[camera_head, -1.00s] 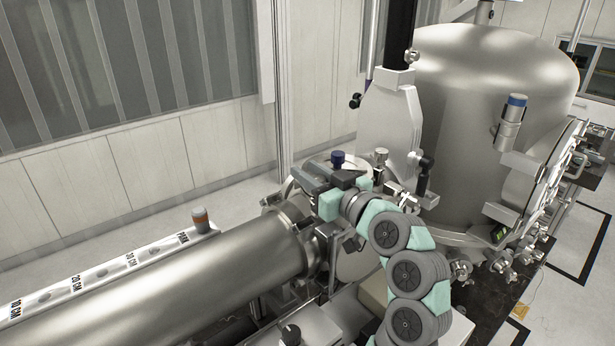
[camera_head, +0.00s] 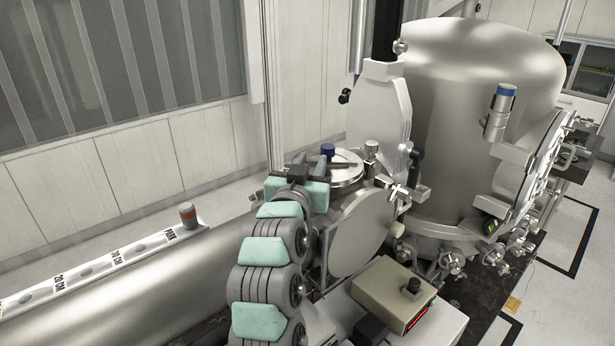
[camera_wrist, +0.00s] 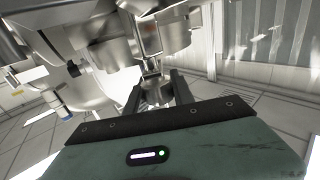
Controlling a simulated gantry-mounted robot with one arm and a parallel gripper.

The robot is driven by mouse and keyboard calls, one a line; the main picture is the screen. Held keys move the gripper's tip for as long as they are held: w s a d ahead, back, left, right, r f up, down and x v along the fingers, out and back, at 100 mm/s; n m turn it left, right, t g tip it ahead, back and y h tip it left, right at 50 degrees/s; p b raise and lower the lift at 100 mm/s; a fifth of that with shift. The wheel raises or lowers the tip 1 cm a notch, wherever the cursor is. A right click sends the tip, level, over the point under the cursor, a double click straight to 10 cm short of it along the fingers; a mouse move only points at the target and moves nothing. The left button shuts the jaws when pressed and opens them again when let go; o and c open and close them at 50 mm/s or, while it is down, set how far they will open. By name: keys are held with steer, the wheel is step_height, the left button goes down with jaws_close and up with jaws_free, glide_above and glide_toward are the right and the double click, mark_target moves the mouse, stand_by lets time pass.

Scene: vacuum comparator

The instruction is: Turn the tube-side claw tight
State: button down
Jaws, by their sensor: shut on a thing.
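My gripper (camera_wrist: 156,84) shows from its own back in the wrist view, with two dark fingers closed on a small metal piece, which looks like the tube-side claw (camera_wrist: 154,93). The claw sits at the rim of larger metal parts. In the head view my gripper (camera_head: 308,174) is at the chamber end of the long steel tube (camera_head: 130,286), beside the round-lidded chamber (camera_head: 345,170). There its fingertips and the claw are hidden behind the wrist and arm. I cannot tell how tight the claw is.
A beige box with a black knob (camera_head: 393,292) stands right of my arm. A grey valve body (camera_head: 378,115) and a large steel vessel (camera_head: 470,130) stand behind.

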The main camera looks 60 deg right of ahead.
steer(key=shift+s+f+m+g+b, duration=0.15)
steer(key=shift+m+g+b, duration=0.4)
steer(key=shift+g+b, duration=0.3)
steer(key=shift+s+f+m+g+b, duration=0.1)
steer(key=shift+m+g+b, duration=0.45)
steer(key=shift+g+b, duration=0.3)
steer(key=shift+d, duration=0.1)
steer(key=c, duration=1.1)
jaws_free()
steer(key=shift+r, duration=0.1)
steer(key=a, duration=1)
steer(key=shift+s+a+b, duration=0.15)
steer(key=shift+a+b, duration=0.2)
steer(key=shift+a, duration=0.05)
